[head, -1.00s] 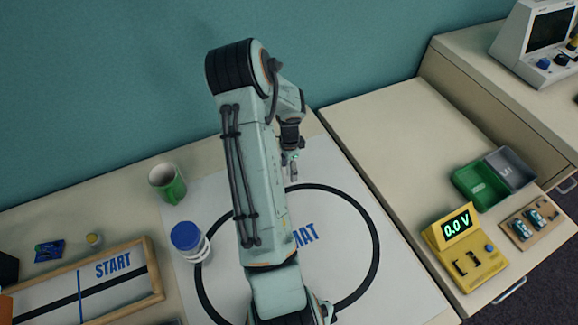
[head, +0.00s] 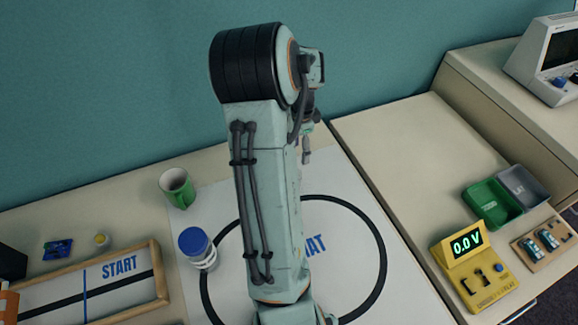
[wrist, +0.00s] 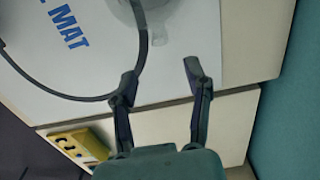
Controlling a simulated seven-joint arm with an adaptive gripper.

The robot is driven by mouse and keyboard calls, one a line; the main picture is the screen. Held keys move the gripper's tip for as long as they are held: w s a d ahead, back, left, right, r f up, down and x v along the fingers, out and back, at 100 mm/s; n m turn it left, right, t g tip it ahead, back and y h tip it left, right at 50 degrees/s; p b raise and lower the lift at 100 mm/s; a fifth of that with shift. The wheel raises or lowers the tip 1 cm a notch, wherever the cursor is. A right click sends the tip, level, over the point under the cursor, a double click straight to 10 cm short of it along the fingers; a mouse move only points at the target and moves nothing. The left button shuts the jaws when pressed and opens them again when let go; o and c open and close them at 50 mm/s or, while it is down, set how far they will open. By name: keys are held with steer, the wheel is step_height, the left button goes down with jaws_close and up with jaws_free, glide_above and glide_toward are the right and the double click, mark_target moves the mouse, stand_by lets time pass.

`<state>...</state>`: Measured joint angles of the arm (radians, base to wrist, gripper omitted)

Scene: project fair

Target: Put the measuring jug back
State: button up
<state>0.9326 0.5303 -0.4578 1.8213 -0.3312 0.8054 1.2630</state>
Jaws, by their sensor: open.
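A clear, see-through vessel, likely the measuring jug (wrist: 175,18), stands on the white mat sheet (wrist: 215,55) at the top of the wrist view, cut off by the frame edge. I cannot make it out in the head view, where my arm covers much of the mat (head: 355,225). My gripper (wrist: 161,76) is open and empty, its fingertips apart from the vessel, over the mat's edge. In the head view the gripper (head: 307,152) shows only partly, beside my arm near the mat's far edge.
A green mug (head: 177,190) and a blue-lidded jar (head: 197,249) stand left of my arm. A framed START board (head: 160,285) lies at lower left. Right are a yellow meter (head: 480,285) and green and grey trays (head: 492,203). The right table's middle (head: 390,135) is clear.

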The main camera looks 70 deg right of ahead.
steer(key=shift+r, duration=0.2)
steer(key=w+a+r+n, duration=0.3)
steer(key=a+n, duration=0.2)
steer(key=a, duration=0.3)
steer(key=w+a+r+n+y, duration=0.1)
steer(key=w+a+r+n, duration=0.2)
steer(key=a+n, duration=0.35)
steer(key=w+a+r+n, duration=0.3)
steer(key=w+a+n, duration=0.1)
steer(key=a, duration=0.6)
steer(key=s+a+n, duration=1)
steer(key=a+n, duration=0.2)
steer(key=a, duration=0.1)
steer(key=shift+a+r+n, duration=0.15)
steer(key=shift+n, duration=0.2)
